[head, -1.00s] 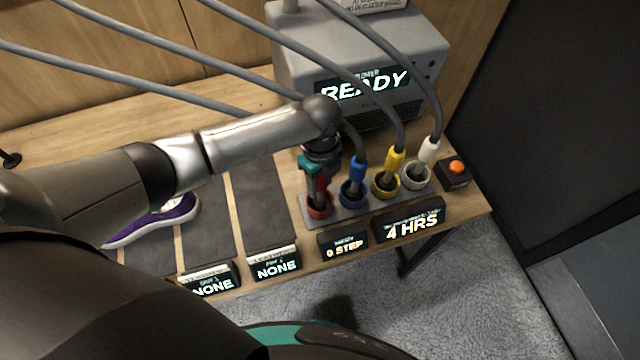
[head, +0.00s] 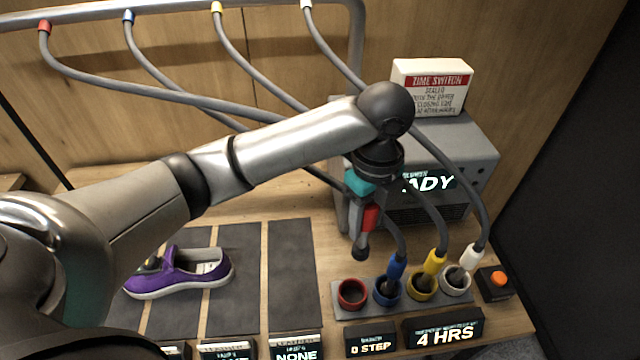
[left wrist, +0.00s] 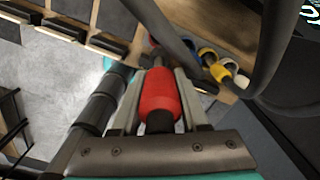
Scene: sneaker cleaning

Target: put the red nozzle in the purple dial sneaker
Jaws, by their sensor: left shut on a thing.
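My left gripper (head: 364,212) is shut on the red nozzle (head: 370,217). It holds the nozzle tip-down in the air above the nozzle holder. In the left wrist view the red nozzle (left wrist: 160,95) sits between the two fingers (left wrist: 159,112). The red-ringed socket (head: 352,293) below is empty. The purple sneaker (head: 180,272) stands on a dark mat at the left, its opening facing up. My right gripper is not in view.
Blue (head: 396,268), yellow (head: 434,262) and white (head: 471,257) nozzles stand in their sockets. Grey hoses hang from an overhead rail (head: 180,8). A grey blower box (head: 480,150) stands behind. An orange button (head: 498,279) is at the right. The mats (head: 293,270) right of the sneaker are bare.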

